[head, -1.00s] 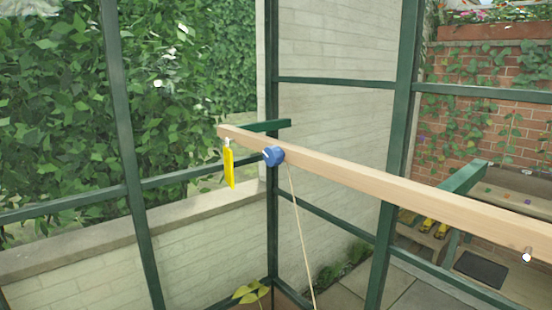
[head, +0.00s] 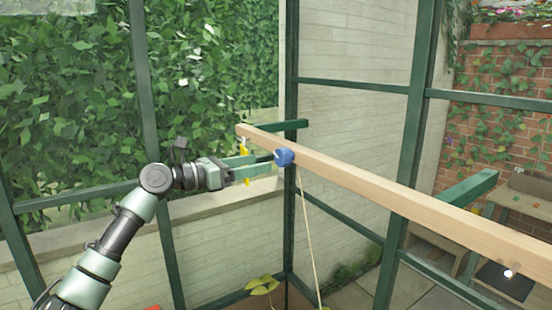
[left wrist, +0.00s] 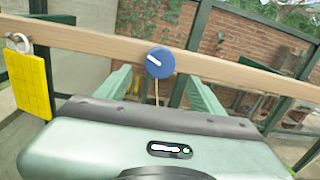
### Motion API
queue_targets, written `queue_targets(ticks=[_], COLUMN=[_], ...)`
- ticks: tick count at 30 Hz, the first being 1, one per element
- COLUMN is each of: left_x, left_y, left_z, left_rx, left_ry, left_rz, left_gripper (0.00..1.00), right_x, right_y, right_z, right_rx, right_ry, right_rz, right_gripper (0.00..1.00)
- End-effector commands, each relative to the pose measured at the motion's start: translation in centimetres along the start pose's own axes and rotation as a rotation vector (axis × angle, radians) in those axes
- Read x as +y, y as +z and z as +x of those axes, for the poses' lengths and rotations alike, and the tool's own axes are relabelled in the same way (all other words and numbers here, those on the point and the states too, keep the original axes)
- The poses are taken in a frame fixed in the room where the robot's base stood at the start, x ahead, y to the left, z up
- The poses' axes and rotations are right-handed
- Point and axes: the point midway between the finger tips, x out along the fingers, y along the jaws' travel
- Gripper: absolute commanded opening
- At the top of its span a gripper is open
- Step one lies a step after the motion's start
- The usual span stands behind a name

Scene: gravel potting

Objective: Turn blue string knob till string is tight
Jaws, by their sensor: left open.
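The blue knob (head: 284,157) sits on the front face of the wooden beam (head: 370,189). In the left wrist view the round blue knob (left wrist: 160,62) has a white mark slanting across its face. A thin pale string (head: 308,238) runs down from the knob; whether it is tight, I cannot tell. My left gripper (head: 276,165) is open and empty, its fingers pointing at the knob. In the left wrist view the two green fingers (left wrist: 160,85) lie on either side below the knob, apart from it. My right gripper is not in view.
A yellow tag (left wrist: 32,82) hangs from a hook on the beam, left of the knob and close to my left gripper. Green frame posts (head: 291,80) stand around. A leafy plant (head: 263,285) is below.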

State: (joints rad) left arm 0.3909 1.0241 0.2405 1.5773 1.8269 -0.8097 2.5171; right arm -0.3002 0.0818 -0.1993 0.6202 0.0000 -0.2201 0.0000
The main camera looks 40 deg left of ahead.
Motion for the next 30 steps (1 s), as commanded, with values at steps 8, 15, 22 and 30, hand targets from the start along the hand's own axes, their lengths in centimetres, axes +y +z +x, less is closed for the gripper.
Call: queue_targets(ticks=[8,15,22,30], left_x=[0.0,0.1,0.1,0.1], left_y=[0.6,0.1,0.0,0.0], left_z=[4.5,6.3,6.4,6.3], left_rx=[-0.004,0.000,0.001,0.001], left_ry=[0.000,0.002,0.002,0.002], left_rz=[0.000,0.003,0.004,0.004], left_gripper=[0.68,0.68,0.68,0.05], right_x=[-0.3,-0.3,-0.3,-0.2], right_y=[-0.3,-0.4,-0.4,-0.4], right_z=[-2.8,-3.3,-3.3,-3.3], right_rx=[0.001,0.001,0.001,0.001], right_ry=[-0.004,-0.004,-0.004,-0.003], right_rz=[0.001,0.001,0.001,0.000], right_gripper=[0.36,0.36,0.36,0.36])
